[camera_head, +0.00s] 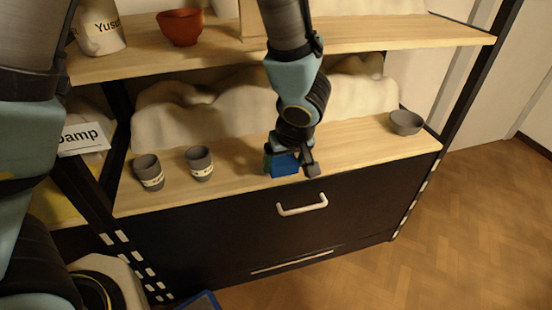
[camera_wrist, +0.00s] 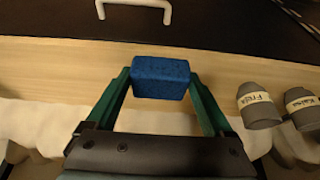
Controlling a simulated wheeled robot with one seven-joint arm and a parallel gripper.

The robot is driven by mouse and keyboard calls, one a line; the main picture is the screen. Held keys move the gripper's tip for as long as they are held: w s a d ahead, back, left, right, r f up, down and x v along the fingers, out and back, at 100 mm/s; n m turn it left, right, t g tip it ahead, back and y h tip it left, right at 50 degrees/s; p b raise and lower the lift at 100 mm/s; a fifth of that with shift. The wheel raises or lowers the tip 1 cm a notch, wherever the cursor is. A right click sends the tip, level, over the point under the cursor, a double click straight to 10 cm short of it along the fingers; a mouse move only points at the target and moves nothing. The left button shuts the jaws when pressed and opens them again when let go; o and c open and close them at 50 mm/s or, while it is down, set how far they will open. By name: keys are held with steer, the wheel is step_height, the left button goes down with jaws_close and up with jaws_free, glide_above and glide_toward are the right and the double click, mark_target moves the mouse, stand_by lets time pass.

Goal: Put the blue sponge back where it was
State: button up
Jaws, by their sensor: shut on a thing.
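The blue sponge (camera_head: 284,165) is at the front part of the lower wooden shelf (camera_head: 355,151) in the head view. My gripper (camera_head: 283,166) is over that shelf with its fingers on either side of the sponge. In the wrist view the blue sponge (camera_wrist: 161,78) sits between the two green fingertips of my gripper (camera_wrist: 160,82), which is shut on it. I cannot tell whether the sponge's underside touches the shelf.
Two grey labelled cups (camera_head: 149,172) (camera_head: 199,163) stand left of my gripper on the lower shelf. A grey bowl (camera_head: 406,122) stands at its right end. An upper shelf (camera_head: 400,36) holds a red bowl (camera_head: 180,27). A black drawer (camera_head: 250,225) with a white handle (camera_head: 302,206) is below.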

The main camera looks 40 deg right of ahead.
mark_target(278, 160)
steer(key=w, duration=0.1)
steer(key=w+d, duration=0.1)
steer(key=w, duration=0.1)
steer(key=w+d, duration=0.1)
steer(key=w, duration=0.1)
steer(key=shift+f+b, duration=1.05)
steer(key=shift+f, duration=0.75)
steer(key=shift+s, duration=0.1)
steer(key=shift+f, duration=0.1)
steer(key=o, duration=0.9)
